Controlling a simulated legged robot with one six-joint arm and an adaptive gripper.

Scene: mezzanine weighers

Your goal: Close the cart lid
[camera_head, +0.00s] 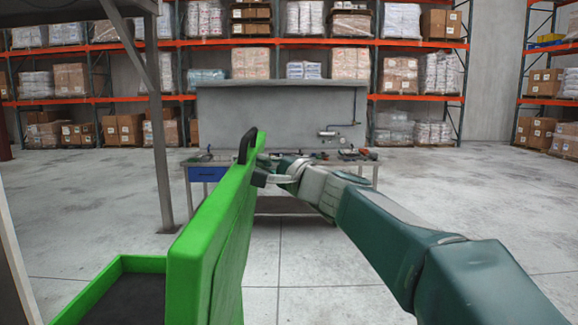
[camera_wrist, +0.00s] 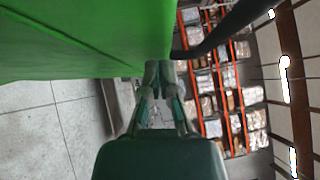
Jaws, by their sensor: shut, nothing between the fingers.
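The green cart lid (camera_head: 205,240) stands raised, close to upright, in the head view, with a black handle (camera_head: 247,145) at its top far corner. The green cart body (camera_head: 85,295) with a dark inside shows below it at the lower left. My gripper (camera_head: 262,177) is at the right side of the lid, near its upper far end and just below the handle. In the wrist view the lid's green face (camera_wrist: 80,40) fills the upper left, and my gripper (camera_wrist: 158,68) is shut and empty at its edge. I cannot tell whether the fingertips touch the lid. The black handle also shows there (camera_wrist: 220,28).
A grey workbench (camera_head: 280,165) with a blue drawer and tools stands beyond the lid. A metal post (camera_head: 158,130) rises on the left. Shelving racks (camera_head: 330,42) with boxes line the back. The floor to the right is clear.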

